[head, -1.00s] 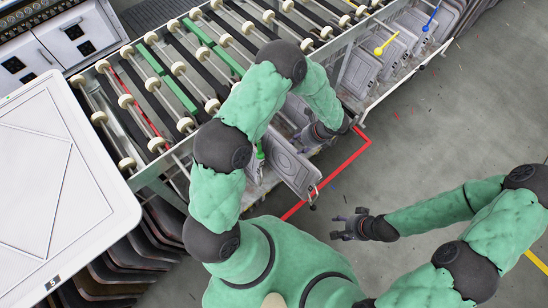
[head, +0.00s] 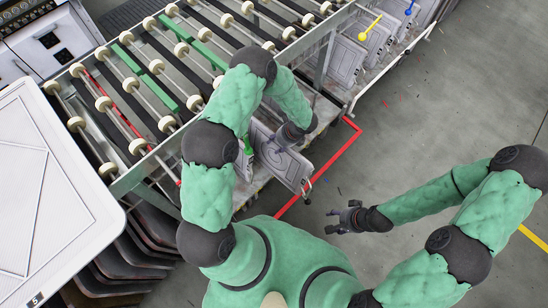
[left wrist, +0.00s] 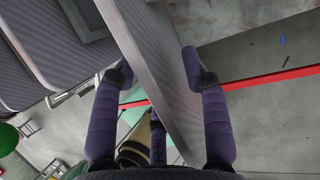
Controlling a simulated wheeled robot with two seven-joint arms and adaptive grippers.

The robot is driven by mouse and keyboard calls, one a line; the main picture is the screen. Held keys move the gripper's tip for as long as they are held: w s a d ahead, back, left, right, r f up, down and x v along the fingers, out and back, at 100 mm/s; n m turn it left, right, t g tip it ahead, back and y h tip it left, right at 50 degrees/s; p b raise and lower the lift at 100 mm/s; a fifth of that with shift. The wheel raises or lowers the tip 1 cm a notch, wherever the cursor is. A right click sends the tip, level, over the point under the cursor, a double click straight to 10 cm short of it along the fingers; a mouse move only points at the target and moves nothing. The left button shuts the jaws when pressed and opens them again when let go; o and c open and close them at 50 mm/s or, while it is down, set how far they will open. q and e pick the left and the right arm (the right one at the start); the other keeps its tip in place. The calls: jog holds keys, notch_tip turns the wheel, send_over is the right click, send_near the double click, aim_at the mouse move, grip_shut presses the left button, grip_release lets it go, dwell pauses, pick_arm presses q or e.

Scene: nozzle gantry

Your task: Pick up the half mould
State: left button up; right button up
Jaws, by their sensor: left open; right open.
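The half mould, a grey rectangular plate (head: 283,167) with round raised shapes, stands tilted on the lower part of the rack. My left gripper (head: 279,145) is at its upper edge and hides part of it. In the left wrist view the dark purple fingers of this gripper (left wrist: 155,64) are spread on both sides of a thin grey plate (left wrist: 150,40), with a gap visible at the left finger. Whether the right finger touches it I cannot tell. My right gripper (head: 342,217) is open and empty over the floor, right of the plate.
A roller rack (head: 150,85) runs along the upper left. More grey plates (head: 346,58) with yellow and blue knobs stand along its lower shelf. A white panel (head: 60,170) stacked over dark trays is at the left.

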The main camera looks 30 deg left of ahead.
pick_arm(q)
grip_shut()
jog(key=shift+w+r, duration=0.1)
jog(key=shift+w, duration=0.05)
